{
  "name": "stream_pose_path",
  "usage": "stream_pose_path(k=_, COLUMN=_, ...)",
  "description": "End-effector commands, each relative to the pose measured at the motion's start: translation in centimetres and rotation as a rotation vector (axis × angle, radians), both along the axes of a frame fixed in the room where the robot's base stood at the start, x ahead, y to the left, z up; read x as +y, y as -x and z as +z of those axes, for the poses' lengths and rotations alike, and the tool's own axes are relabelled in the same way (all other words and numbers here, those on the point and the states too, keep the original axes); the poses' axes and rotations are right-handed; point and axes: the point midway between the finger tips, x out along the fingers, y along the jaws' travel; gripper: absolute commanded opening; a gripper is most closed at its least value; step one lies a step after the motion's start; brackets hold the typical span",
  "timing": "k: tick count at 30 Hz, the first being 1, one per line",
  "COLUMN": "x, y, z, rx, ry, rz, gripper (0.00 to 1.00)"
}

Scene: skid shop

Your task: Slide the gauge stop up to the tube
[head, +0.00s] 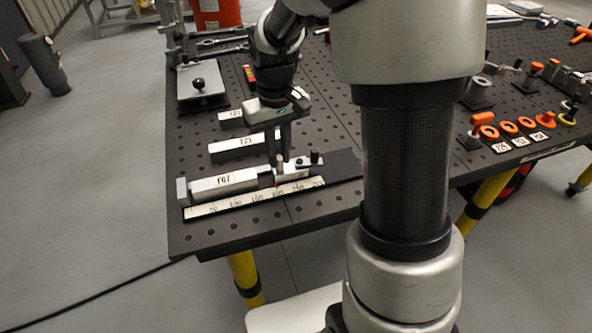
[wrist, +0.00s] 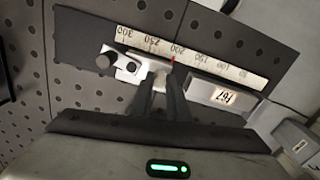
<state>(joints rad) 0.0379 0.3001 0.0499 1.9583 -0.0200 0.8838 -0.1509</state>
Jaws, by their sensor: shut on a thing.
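The tube (head: 224,184) is a pale square bar with a white label, lying along the ruled scale (head: 235,203) near the table's front left. It also shows in the wrist view (wrist: 210,91). The gauge stop (head: 293,171) is a light block with a dark knob, to the right of the tube in the head view. In the wrist view the stop (wrist: 128,67) lies left of the tube, with a red pointer at the scale. My gripper (head: 279,168) is shut on the stop at its tube-side end. The fingers (wrist: 164,88) partly hide the narrow space between stop and tube.
Two more labelled bars (head: 237,146) lie behind the tube. A plate with a black knob (head: 199,84) stands at the back left. Orange rings (head: 508,128) and clamps are on the right. A small end block (head: 182,189) stands at the tube's left end.

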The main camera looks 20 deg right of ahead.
Motion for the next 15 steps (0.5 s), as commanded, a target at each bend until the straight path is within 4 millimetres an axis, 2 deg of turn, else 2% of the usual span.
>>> stream_pose_path(k=15, x=2.8, y=0.0, z=0.0, rx=-0.001, ry=-0.001, rz=0.003, gripper=0.03)
